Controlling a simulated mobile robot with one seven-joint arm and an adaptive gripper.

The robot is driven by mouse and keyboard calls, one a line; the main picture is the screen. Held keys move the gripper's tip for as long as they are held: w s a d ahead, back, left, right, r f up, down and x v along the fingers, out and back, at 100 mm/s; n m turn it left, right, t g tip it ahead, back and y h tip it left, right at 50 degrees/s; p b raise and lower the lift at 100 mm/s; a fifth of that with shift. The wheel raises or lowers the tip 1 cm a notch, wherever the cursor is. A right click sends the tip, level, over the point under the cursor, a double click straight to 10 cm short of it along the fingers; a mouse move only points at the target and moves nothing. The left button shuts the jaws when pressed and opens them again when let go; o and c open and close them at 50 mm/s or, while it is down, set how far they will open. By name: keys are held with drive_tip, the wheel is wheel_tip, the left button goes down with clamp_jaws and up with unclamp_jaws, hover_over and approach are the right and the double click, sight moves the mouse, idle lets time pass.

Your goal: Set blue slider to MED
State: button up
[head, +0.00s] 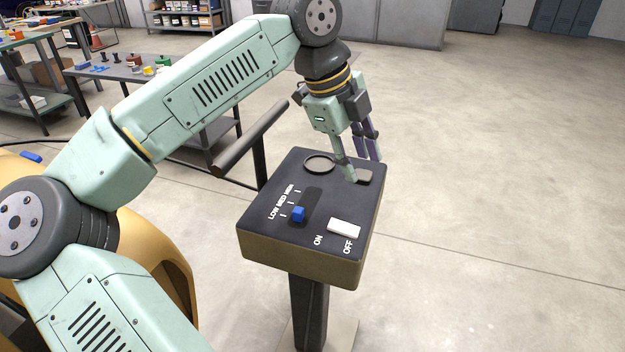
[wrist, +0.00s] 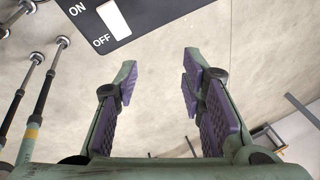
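The blue slider (head: 298,213) sits in a dark slot on the sloped top of the control box (head: 265,235). It is at the near end of the slot, beside the LOW mark; the MED and HIGH marks lie farther up. My gripper (head: 363,166) is over the far right corner of the box, beyond the slider and to its right. Its fingers are apart and empty in the wrist view (wrist: 160,65). The slider is not in the wrist view, which shows only the box's ON/OFF corner.
A white ON/OFF switch (head: 344,228) lies right of the slider; it also shows in the wrist view (wrist: 115,18). A round dark ring (head: 319,163) and a small grey-brown pad (head: 365,177) are at the box's far side. A dark rail (head: 250,138) stands behind. Floor at right is clear.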

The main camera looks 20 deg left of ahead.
sight(298, 209)
drive_tip(key=s+a+f+n+g+y, duration=0.2)
drive_tip(key=a+n+y, duration=0.2)
drive_tip(key=a, duration=0.6)
wheel_tip(298, 209, down, 9)
drive_tip(key=b, duration=0.5)
drive_tip(key=shift+f, duration=0.1)
drive_tip(key=shift+f+b, duration=0.35)
drive_tip(key=shift+f, duration=0.25)
drive_tip(key=shift+c, duration=0.2)
clamp_jaws()
